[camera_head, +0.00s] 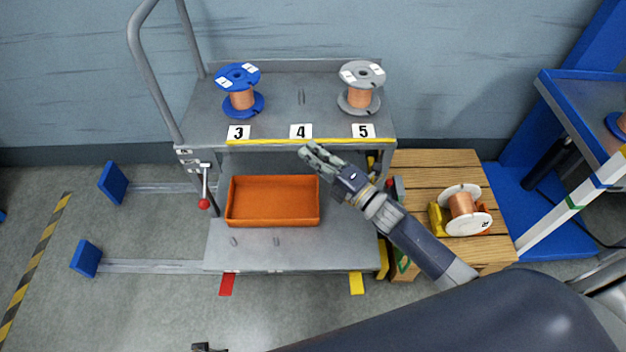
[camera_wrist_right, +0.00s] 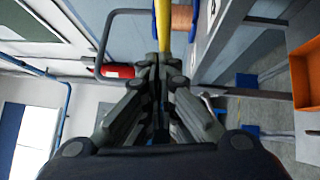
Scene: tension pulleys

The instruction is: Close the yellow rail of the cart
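The cart (camera_head: 290,105) is grey, with two shelves and a tall handle on its left. The yellow rail (camera_head: 270,141) is a thin bar along the front edge of the upper shelf. It also shows in the right wrist view (camera_wrist_right: 163,22), just beyond the fingertips. My right gripper (camera_head: 309,152) is just below and in front of the rail's middle. Its fingers (camera_wrist_right: 158,62) look drawn together in the wrist view, with nothing visibly held. I cannot tell whether they touch the rail. My left gripper is not recognisable in view.
A blue spool (camera_head: 240,92) and a grey spool (camera_head: 360,90) stand on the upper shelf. An orange tray (camera_head: 272,222) lies on the lower shelf. A wooden crate (camera_head: 435,160) with a white spool (camera_head: 462,205) stands right of the cart. A red-knobbed lever (camera_head: 204,203) hangs at left.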

